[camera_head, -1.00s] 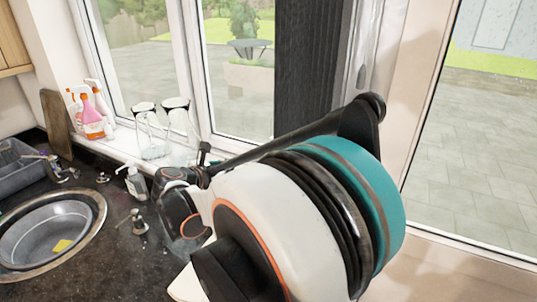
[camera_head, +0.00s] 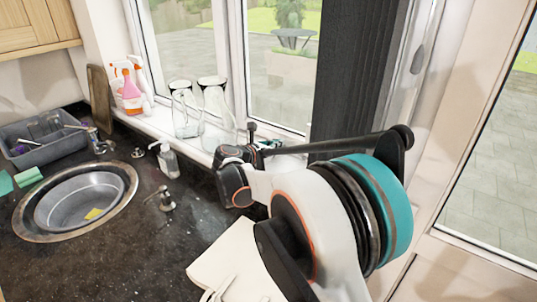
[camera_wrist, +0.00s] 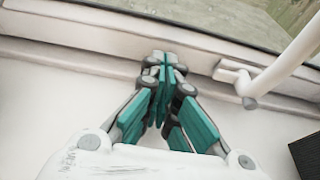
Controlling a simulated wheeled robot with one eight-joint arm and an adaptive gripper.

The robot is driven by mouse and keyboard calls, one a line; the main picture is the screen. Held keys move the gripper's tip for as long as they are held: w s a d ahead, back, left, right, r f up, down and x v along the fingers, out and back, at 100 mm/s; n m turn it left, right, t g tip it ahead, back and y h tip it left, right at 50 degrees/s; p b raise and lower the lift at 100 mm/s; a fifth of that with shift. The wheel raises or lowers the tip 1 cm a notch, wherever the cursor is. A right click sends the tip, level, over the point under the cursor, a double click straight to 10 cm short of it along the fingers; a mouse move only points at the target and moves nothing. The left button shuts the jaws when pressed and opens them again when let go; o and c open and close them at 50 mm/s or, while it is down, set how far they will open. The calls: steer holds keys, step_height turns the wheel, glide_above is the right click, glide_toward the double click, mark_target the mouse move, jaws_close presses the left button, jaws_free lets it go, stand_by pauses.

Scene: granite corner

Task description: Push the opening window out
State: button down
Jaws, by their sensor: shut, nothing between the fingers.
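The window (camera_head: 275,75) has white frames and stands behind the sill; it also shows at the top of the wrist view (camera_wrist: 215,12). I cannot tell which pane opens or whether it is ajar. In the wrist view, a white window handle (camera_wrist: 285,68) slants up to the right from a pivot on the lower frame. My gripper (camera_wrist: 165,66) is shut and empty, its teal fingers pointing at the lower window frame, left of the handle. I cannot tell if the tips touch the frame. In the head view, my arm hides most of the gripper.
Glass jugs (camera_head: 214,115) and spray bottles (camera_head: 130,85) stand on the sill to the left. A soap bottle (camera_head: 167,160), a tap (camera_head: 162,198) and a round sink (camera_head: 82,202) are on the dark worktop. A dark curtain (camera_head: 350,75) hangs beside the window.

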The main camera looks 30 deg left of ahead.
mark_target(287, 134)
steer(key=shift+w+d, duration=0.15)
steer(key=shift+w, duration=0.9)
steer(key=shift+w, duration=0.2)
steer(key=w, duration=0.8)
steer(key=w+d, duration=0.1)
steer(key=w, duration=0.3)
steer(key=shift+f, duration=0.2)
steer(key=v, duration=1.2)
